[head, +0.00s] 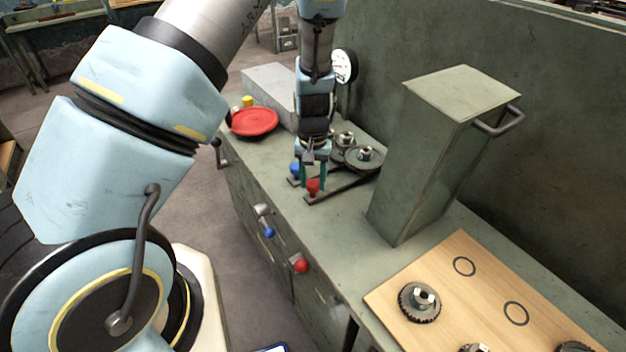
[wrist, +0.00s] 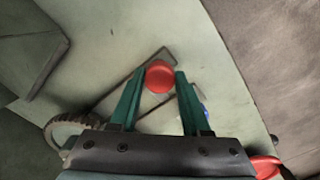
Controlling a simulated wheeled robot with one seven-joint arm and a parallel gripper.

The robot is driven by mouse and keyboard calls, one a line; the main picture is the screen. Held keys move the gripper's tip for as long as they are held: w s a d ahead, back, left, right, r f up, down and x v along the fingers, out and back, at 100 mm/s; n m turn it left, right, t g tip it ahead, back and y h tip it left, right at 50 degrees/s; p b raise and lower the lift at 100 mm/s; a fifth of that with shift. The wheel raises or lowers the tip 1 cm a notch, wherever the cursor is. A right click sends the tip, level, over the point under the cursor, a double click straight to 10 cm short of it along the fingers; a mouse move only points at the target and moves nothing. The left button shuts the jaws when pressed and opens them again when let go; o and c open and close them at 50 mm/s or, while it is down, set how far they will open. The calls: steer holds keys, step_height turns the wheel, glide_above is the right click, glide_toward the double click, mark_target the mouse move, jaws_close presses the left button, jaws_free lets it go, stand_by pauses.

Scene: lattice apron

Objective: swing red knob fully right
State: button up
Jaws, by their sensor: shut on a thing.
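The red knob (head: 313,186) sits at the near side of the bench top, by a dark flat bar. My gripper (head: 313,178) reaches down over it from above, with its green fingers on either side. In the wrist view the round red knob (wrist: 160,77) lies between the two fingertips (wrist: 160,74), and my gripper is shut on it. A blue knob (head: 296,168) is just left of it in the head view, partly behind my gripper; a little blue (wrist: 204,110) shows beside the right finger in the wrist view.
Gear wheels (head: 363,157) stand behind the knobs. A tall green-grey box (head: 430,150) with a handle stands to the right. A red dish (head: 254,121) lies left. Another red knob (head: 301,265) and a blue knob (head: 269,232) stick out from the bench front. A wooden board (head: 450,285) lies at near right.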

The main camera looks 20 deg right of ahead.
jaws_close()
stand_by(0.8)
